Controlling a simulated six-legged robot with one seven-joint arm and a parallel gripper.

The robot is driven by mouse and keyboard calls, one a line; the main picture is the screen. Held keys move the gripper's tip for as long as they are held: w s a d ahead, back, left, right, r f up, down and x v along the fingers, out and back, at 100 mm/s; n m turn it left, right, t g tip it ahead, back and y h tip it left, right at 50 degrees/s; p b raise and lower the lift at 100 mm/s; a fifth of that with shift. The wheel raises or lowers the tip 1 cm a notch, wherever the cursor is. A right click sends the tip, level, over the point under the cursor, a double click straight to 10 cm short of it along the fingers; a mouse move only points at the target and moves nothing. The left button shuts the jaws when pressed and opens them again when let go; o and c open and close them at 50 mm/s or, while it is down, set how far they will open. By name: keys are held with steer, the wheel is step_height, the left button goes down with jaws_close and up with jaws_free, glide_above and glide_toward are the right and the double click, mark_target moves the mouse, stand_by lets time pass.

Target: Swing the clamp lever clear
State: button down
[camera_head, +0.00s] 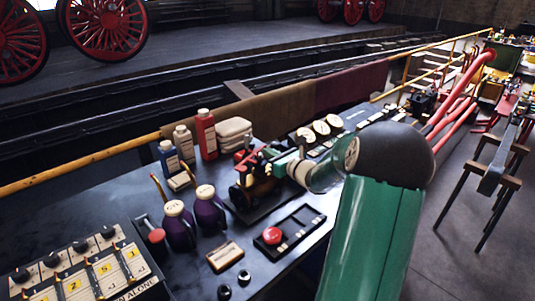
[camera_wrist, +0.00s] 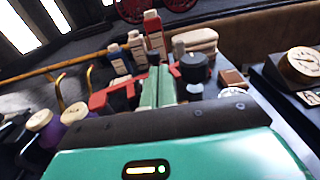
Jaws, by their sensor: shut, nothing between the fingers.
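My gripper (camera_wrist: 158,86) is shut and empty, its two green fingers together in the wrist view. In the head view it reaches in from the right, low over a small bench fixture with a copper-brown cylinder (camera_head: 262,189) on a dark base. Red parts, which look like the clamp lever (camera_wrist: 112,97), show left of the fingers in the wrist view, with more red just right of them. The fingers hide the middle, and I cannot tell whether they touch the red. A dark round knob (camera_wrist: 194,67) stands just right of the fingertips.
Behind the fixture stand red (camera_head: 206,132), white and blue bottles and stacked beige cloths (camera_head: 233,133). Two purple oil cans (camera_head: 209,208) stand to the left. A tray with a red button (camera_head: 272,236) lies in front. Gauges (camera_head: 321,128) stand to the right.

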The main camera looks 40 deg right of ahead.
steer(key=s+d, duration=0.1)
steer(key=s, duration=0.8)
steer(key=shift+s+d+r, duration=0.2)
steer(key=shift+s+d, duration=0.1)
steer(key=shift+s, duration=0.05)
